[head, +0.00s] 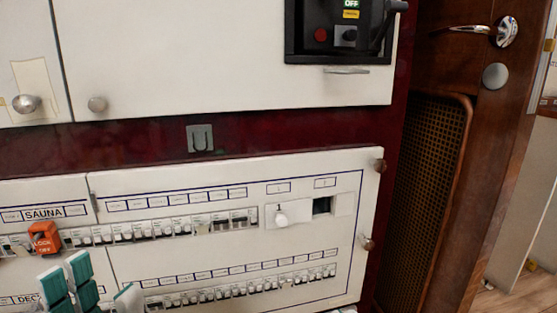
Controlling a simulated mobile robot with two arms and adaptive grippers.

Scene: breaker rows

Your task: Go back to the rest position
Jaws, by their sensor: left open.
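My left gripper (69,282) is at the bottom left, with its teal finger pads pointing up in front of the lower panel. It is open, and nothing shows between the fingers. Its lower part is cut off by the frame edge. The white breaker panel (230,262) holds an upper breaker row (150,230) and a lower breaker row (240,289). An orange lockout (44,238) marked "LOCK OFF" sits on the row under the SAUNA label, just above the gripper. My right gripper is not in view.
Above are a black switch box (342,30) with a lever and a grey latch (200,138). A wooden door (440,65) with a metal handle stands at the right.

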